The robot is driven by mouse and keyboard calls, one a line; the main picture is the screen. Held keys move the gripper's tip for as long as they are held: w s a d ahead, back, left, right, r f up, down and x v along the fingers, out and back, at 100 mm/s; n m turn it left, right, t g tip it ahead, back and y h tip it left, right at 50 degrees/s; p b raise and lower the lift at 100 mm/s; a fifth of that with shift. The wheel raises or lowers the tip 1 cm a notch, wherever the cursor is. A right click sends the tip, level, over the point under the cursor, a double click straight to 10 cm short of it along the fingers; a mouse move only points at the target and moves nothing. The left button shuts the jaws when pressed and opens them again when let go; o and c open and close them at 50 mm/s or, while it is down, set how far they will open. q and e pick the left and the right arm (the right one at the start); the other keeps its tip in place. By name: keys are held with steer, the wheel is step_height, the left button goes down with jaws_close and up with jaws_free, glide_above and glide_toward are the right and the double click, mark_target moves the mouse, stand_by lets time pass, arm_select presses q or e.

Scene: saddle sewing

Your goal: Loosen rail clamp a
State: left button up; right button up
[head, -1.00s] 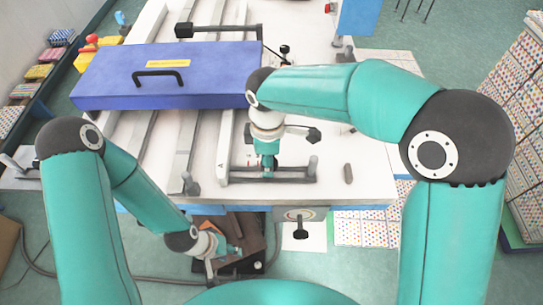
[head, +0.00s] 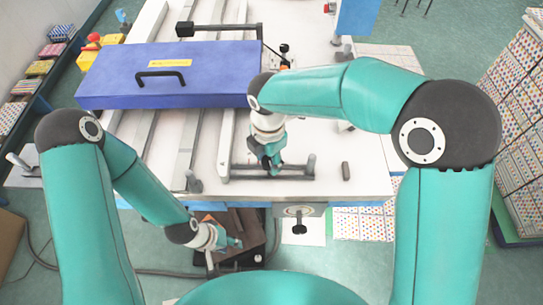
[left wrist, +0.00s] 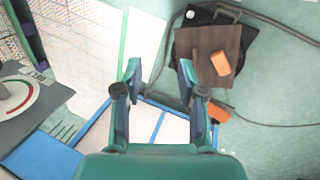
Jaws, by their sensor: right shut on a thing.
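My right gripper (head: 271,170) points down at the dark crossbar by the front end of the right-hand rail (head: 225,150). It is shut on what appears to be rail clamp a, which is mostly hidden by the gripper and wrist. A grey post of the crossbar (head: 310,167) stands just right of the gripper. My left gripper (head: 236,242) is low in front of the table, away from the clamp. In the left wrist view its two fingers (left wrist: 158,80) are apart with nothing between them.
A blue cover with a black handle (head: 160,76) lies across the rails behind. A small dark peg (head: 345,171) stands on the white table to the right. Below the front edge are a black knob (head: 299,228) and a dark stand with a brown board (left wrist: 212,55).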

mark_target(269, 161)
steer(key=shift+r, duration=0.1)
stand_by(0.4)
steer(key=o, duration=1.1)
steer(key=shift+o, duration=0.2)
step_height(269, 161, up, 12)
